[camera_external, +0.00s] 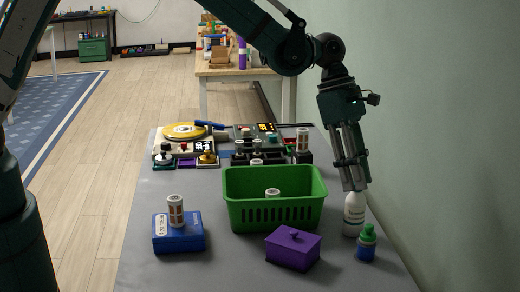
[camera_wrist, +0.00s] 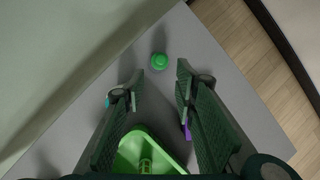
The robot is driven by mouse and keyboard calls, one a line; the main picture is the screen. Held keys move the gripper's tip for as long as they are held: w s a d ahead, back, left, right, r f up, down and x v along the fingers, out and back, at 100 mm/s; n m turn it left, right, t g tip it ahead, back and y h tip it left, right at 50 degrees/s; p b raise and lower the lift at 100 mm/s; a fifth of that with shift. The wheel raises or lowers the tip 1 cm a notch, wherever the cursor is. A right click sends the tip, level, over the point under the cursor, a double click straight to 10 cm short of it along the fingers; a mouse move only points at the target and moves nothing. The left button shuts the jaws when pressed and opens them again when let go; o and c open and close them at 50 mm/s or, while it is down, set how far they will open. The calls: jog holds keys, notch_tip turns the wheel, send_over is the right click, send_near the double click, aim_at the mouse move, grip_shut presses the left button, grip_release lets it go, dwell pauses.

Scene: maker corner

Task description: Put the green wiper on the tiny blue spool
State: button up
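I cannot pick out a green wiper or a tiny blue spool with certainty. A small blue bottle-like thing with a green top (camera_external: 367,243) stands at the right front of the grey table; its round green top also shows in the wrist view (camera_wrist: 160,62), beyond my fingertips. My gripper (camera_external: 355,188) points down above the table's right side, just over a white bottle (camera_external: 354,215) in the external view. In the wrist view its two fingers (camera_wrist: 159,78) are apart, with nothing seen between them.
A green basket (camera_external: 275,213) holding a small labelled cylinder stands left of my gripper. A purple lidded box (camera_external: 293,249) is in front of it. A blue box (camera_external: 178,238) bears another labelled cylinder (camera_external: 176,211). Several devices crowd the table's back. A wall runs along the right.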

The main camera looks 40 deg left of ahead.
jog(key=shift+a+r, duration=0.15)
jog(key=shift+r, duration=0.3)
dwell(0.6)
jog(key=s+a+r+m+t, duration=0.1)
jog(key=a+r+m, duration=0.35)
jog(key=a, duration=0.75)
jog(key=s+a+r+m+t+y, duration=0.1)
jog(key=a+r+t, duration=0.1)
jog(key=a+r, duration=0.75)
jog(key=a+r+m+t, duration=0.1)
jog(key=a+r+m, duration=0.25)
jog(key=a, duration=1.05)
jog(key=s+a+m+t+y, duration=0.1)
jog(key=s+a+m, duration=0.3)
jog(key=s+a, duration=0.6)
jog(key=s+a+m+t+y, duration=0.2)
jog(key=s+a+m, duration=0.3)
jog(key=s+a, duration=0.5)
jog(key=a+t, duration=0.1)
jog(key=a, duration=0.6)
jog(key=shift+a, duration=0.15)
